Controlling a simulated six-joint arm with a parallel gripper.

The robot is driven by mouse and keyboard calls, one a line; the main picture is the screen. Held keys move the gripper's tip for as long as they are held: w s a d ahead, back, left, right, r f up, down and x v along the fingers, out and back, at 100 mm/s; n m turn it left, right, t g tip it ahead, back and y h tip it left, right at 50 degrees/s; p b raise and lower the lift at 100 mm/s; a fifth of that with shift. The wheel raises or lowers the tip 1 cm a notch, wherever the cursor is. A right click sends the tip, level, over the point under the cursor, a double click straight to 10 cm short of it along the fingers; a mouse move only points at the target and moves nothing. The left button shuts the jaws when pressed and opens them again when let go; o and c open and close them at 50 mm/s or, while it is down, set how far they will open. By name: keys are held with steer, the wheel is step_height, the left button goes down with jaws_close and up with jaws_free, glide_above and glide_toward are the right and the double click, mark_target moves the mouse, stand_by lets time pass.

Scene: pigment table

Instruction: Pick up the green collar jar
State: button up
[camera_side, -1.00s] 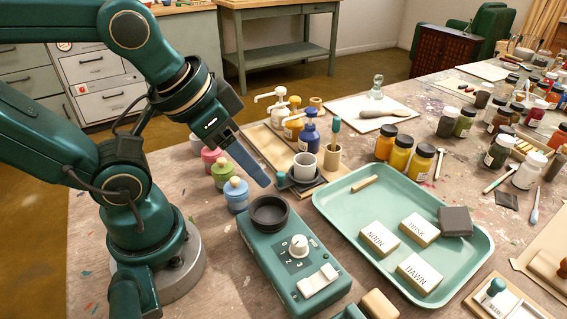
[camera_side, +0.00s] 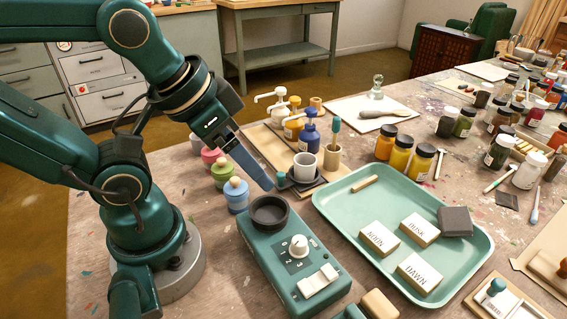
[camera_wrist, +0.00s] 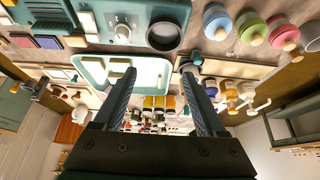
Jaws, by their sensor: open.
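The green collar jar (camera_side: 223,175) stands upright on the table in a row of several similar jars. In the side view it is between the pink jar (camera_side: 211,160) and the blue jar (camera_side: 236,198). It also shows in the wrist view, at the upper right (camera_wrist: 251,30). My gripper (camera_side: 266,184) is to the right of the green jar in the side view, raised and tilted, apart from it. In the wrist view my gripper's two fingers (camera_wrist: 158,84) are spread wide with nothing between them.
A green device with a round black cup (camera_side: 268,211) and a white knob stands in front of the jars. A mint tray (camera_side: 335,203) with labelled blocks is to its right. Pump bottles (camera_side: 309,136) and a white cup (camera_side: 304,166) stand behind.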

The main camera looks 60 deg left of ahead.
step_height(320, 180, up, 5)
steer(key=n+g, duration=0.3)
steer(key=g, duration=0.3)
glide_above(221, 164)
steer(key=a, duration=0.1)
step_height(221, 164, down, 20)
steer(key=shift+w+f, duration=0.1)
steer(key=shift+w, duration=0.05)
stand_by(0.4)
jaws_close()
steer(key=shift+r, duration=0.2)
